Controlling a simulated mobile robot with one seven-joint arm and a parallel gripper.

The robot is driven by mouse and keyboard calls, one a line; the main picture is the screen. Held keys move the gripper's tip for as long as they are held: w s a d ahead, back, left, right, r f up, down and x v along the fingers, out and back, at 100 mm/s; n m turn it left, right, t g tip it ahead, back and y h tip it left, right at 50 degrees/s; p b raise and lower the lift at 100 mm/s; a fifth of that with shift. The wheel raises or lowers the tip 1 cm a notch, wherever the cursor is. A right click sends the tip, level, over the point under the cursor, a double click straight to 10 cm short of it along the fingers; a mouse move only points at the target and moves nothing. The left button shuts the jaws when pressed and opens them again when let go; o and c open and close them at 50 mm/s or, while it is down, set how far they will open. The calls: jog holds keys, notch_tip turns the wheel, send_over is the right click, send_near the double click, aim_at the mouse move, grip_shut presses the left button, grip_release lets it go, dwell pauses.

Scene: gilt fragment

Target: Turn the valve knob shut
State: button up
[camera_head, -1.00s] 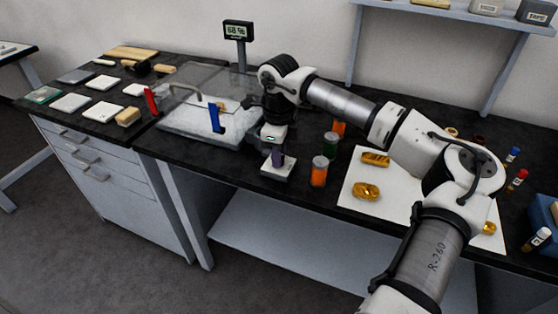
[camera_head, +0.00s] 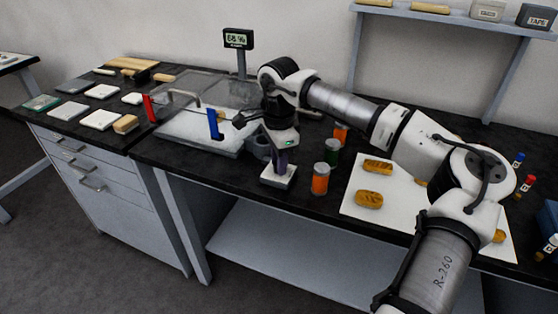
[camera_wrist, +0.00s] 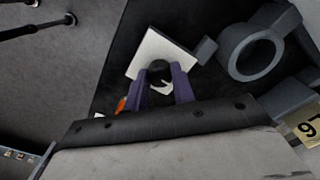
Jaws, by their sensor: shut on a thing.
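The valve knob (camera_wrist: 160,72) is a small dark round piece over a white square base. Its base (camera_head: 278,177) stands near the front edge of the black bench in the head view, and also shows in the wrist view (camera_wrist: 150,48). My gripper (camera_wrist: 160,82) has purple fingers on both sides of the knob and is shut on it. In the head view my gripper (camera_head: 280,161) points down onto the base, and its fingers hide the knob. The knob's marking and exact angle cannot be made out.
An orange jar (camera_head: 320,180) and a green jar (camera_head: 332,152) stand close to the right. A clear chamber (camera_head: 195,105) with red and blue handles is at the left. A grey ring (camera_wrist: 248,52) lies beside the base. A white sheet (camera_head: 382,210) holds gilt pieces.

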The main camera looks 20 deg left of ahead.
dwell(0.5)
jog(key=o, duration=1)
notch_tip(320, 180, up, 14)
jog(key=b, duration=0.1)
